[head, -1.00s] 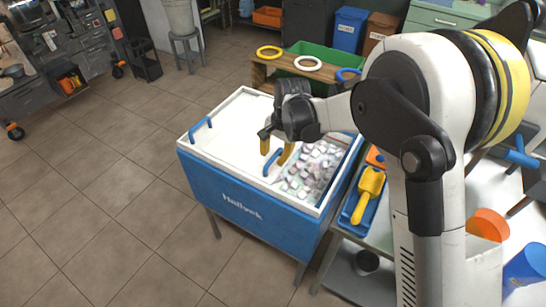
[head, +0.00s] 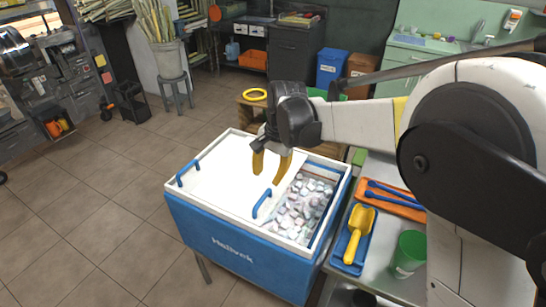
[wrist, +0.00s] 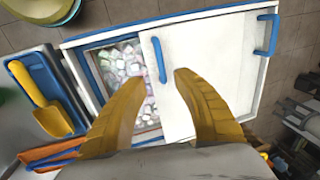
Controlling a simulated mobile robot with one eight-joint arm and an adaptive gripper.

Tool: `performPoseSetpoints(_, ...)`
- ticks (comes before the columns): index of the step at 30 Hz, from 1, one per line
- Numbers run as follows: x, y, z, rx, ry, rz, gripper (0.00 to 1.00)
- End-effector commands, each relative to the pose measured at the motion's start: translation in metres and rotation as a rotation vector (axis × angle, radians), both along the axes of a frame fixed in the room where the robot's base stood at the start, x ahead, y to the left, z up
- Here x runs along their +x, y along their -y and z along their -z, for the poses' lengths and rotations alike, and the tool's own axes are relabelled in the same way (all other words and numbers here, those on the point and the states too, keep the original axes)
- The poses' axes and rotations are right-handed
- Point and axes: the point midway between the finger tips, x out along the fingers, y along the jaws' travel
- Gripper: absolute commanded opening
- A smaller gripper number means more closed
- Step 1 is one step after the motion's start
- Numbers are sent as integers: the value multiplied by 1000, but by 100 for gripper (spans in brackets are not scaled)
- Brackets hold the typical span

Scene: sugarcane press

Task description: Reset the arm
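My gripper (head: 271,165) is open and empty. It hangs above the blue ice chest (head: 240,238), over its white sliding lid (head: 222,170), apart from the lid's blue handle (head: 262,204). In the wrist view my gripper's yellow fingers (wrist: 158,82) are spread apart, with the lid handle (wrist: 159,60) beyond them and nothing between the tips. The lid covers the left part of the chest, and ice cubes (head: 303,208) show in the open right part.
A steel table at right holds a blue tray with a yellow scoop (head: 358,226), an orange tray with blue tongs (head: 392,196) and a green cup (head: 408,252). A yellow ring (head: 255,94) lies on a wooden stand behind. Floor at left is clear.

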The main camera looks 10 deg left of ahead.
Motion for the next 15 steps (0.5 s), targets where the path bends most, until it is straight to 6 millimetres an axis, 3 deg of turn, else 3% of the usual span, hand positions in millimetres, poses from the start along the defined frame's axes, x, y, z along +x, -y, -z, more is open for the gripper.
performPoseSetpoints(5,-1,5,-4,0,7,-2,36)
performPoseSetpoints(8,-7,25,-20,0,38,-11,36)
performPoseSetpoints(15,-53,119,-78,-29,204,-77,36)
